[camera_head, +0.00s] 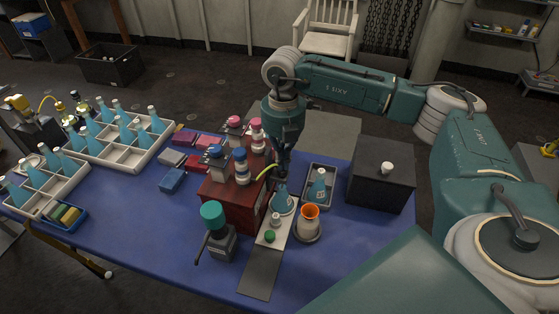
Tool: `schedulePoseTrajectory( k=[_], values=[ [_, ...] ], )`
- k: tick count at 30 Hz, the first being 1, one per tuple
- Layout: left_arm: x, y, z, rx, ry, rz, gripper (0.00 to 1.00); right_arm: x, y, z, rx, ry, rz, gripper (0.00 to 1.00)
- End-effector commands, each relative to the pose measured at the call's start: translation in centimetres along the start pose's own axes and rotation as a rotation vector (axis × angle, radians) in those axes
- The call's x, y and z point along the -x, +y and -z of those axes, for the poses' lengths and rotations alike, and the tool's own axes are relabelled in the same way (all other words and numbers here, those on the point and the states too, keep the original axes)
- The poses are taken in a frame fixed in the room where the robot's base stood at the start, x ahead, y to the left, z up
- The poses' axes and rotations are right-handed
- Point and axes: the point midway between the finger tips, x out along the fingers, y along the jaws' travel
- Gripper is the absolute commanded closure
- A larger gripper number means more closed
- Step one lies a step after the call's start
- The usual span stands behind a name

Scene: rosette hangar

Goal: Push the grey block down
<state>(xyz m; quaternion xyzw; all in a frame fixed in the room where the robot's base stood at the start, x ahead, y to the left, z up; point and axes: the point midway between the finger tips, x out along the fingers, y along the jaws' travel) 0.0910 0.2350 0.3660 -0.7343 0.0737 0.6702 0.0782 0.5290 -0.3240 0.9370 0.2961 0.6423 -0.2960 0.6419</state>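A small light-grey block (171,157) lies on the blue table left of the red box, among several coloured blocks. A red block (194,163) lies close to its right, and a blue block (172,180) lies in front of it. My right gripper (282,173) points down beside the right side of the red box (234,205), well to the right of the grey block and apart from it. It is directly above a teal conical bottle (283,202). Its fingers are dark and small, so I cannot tell whether they are open or whether they touch the bottle. My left gripper is not in view.
Pink and blue-topped stacks stand on the red box. A grey device with a teal knob (213,216), an orange-rimmed cup (309,218) and a dark box (381,182) stand nearby. White crates (121,153) of bottles are at left.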

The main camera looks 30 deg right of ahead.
Motion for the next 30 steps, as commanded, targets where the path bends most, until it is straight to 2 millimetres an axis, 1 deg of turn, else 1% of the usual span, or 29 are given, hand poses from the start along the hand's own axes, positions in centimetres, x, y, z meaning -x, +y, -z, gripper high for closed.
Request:
schedulePoseTrajectory(
  k=[5, 8, 30],
  values=[
    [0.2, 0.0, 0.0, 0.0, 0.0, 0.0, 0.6, 0.2, 0.0, 0.0, 0.0, 0.0, -0.001, 1.0],
    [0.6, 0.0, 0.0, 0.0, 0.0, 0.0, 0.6, 0.8, 0.0, 0.0, 0.0, 0.0, -0.001, 1.0],
    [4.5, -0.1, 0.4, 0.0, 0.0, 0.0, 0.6, 6.7, 0.0, 0.0, 0.0, 0.0, 0.0, 1.0]
  ],
)
